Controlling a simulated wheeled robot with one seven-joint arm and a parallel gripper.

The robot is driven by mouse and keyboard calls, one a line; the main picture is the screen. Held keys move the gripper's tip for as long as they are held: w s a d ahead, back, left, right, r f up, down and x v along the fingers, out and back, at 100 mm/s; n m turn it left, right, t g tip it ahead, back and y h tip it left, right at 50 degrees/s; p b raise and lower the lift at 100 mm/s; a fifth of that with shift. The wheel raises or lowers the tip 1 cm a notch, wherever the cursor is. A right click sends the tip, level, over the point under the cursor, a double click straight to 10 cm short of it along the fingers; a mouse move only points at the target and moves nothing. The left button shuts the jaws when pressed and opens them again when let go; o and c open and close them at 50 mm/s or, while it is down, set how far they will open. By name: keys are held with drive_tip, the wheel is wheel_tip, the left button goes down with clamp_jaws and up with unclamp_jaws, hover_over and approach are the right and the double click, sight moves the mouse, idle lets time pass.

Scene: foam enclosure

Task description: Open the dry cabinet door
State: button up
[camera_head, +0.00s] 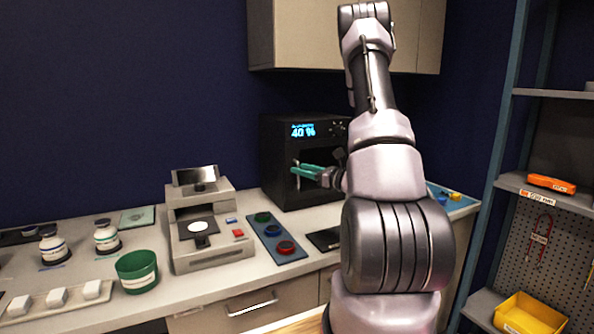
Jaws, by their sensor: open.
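The dry cabinet (279,152) is a black box with a lit blue "40 %" display, standing on the counter at the back. Its front is partly hidden behind my arm, and its door looks closed as far as I can see. A pale upright handle (298,178) shows at the left of the door. My gripper (304,171) has teal fingers and is open in front of the cabinet's door, at the handle. I cannot tell whether the fingers touch the handle.
A grey instrument (215,255) and a blue tray with coloured round pieces (292,256) stand on the counter left of my arm. A green cup (137,271) and white bottles stand further left. Cabinets (290,40) hang above. A shelf rack (560,198) stands at the right.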

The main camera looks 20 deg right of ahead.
drive_tip(key=d+f+m+t+h, duration=0.1)
drive_tip(key=d+f+m+h, duration=0.25)
drive_tip(key=d, duration=0.25)
hover_over(298, 185)
drive_tip(key=shift+w+d+f+n, duration=0.15)
drive_tip(key=shift+w+f+n, duration=0.1)
drive_tip(key=shift+w+f, duration=0.1)
drive_tip(key=shift+s, duration=0.1)
clamp_jaws()
idle(1.1)
